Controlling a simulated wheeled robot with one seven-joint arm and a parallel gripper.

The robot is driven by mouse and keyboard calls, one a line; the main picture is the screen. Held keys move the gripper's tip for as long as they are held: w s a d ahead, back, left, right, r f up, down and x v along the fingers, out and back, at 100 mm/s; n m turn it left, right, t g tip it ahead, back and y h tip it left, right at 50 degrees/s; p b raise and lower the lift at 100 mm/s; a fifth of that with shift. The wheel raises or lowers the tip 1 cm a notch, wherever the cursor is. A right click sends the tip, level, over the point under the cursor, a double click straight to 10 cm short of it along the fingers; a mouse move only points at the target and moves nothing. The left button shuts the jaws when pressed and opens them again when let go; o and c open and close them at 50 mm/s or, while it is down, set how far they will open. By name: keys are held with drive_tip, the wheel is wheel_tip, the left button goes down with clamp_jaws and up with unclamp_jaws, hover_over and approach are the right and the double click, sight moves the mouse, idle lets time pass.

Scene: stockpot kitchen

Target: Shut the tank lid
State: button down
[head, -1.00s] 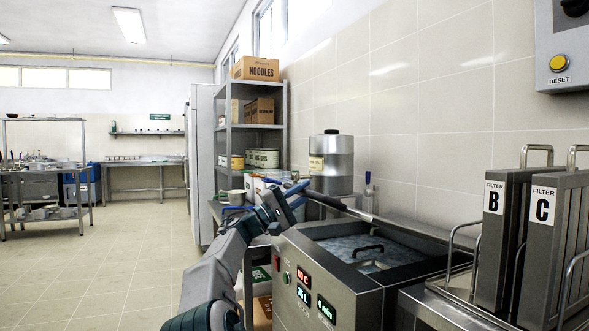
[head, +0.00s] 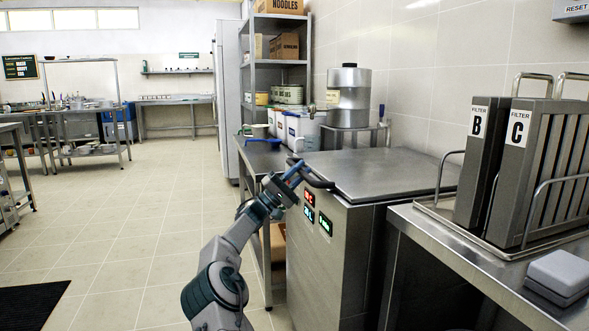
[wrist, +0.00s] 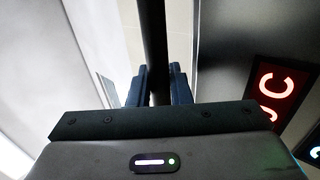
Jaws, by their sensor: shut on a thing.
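The steel tank (head: 345,250) stands right of centre in the head view, with lit red and green displays (head: 316,212) on its front. Its flat lid (head: 385,172) lies down over the top and covers the opening. A dark bar handle (head: 318,181) sticks out at the lid's front left edge. My gripper (head: 294,176) is at that handle, with its blue fingers around it. In the wrist view the fingers (wrist: 163,88) are shut on the dark handle bar (wrist: 153,40). A red display (wrist: 283,90) shows at right there.
A steel counter (head: 440,225) with filter boxes B (head: 475,165) and C (head: 530,180) and a grey box (head: 560,272) stands at right. A steel dispenser (head: 348,97) and white tubs (head: 298,130) are behind the tank. The floor (head: 130,210) at left is mostly clear.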

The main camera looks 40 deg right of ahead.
drive_tip(key=shift+s+d+f, duration=0.25)
drive_tip(key=shift+f, duration=0.15)
drive_tip(key=c, duration=1.4)
unclamp_jaws()
drive_tip(key=shift+o, duration=0.2)
drive_tip(key=shift+w+a+r, duration=0.1)
drive_tip(key=shift+w+a, duration=0.1)
drive_tip(key=shift+a, duration=0.05)
drive_tip(key=shift+w+a, duration=0.1)
drive_tip(key=p+v, duration=0.3)
drive_tip(key=v, duration=1)
drive_tip(key=shift+f, duration=0.25)
drive_tip(key=shift+a+r, duration=0.1)
drive_tip(key=shift+a, duration=0.05)
